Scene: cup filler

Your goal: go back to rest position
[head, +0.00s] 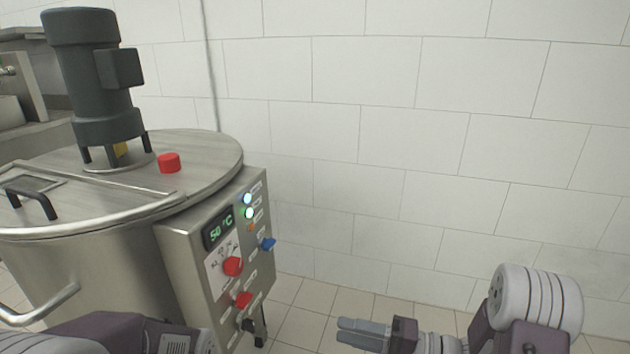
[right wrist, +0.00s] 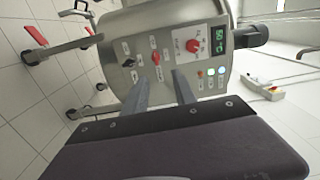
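My right gripper (head: 342,330) is low in the head view, right of the steel machine and clear of it. In the right wrist view its two fingers (right wrist: 162,88) stand apart with nothing between them, pointing toward the control panel. At the bottom left of the head view, part of my left arm (head: 105,332) shows in front of the machine; its gripper is out of the frame.
A steel vat (head: 110,260) with a dark motor (head: 88,75) on its lid stands at the left. Its control panel (head: 195,262) has a 50 °C display and red knobs. White tiled wall (head: 400,150) stands behind; the floor (head: 315,298) on the right looks clear.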

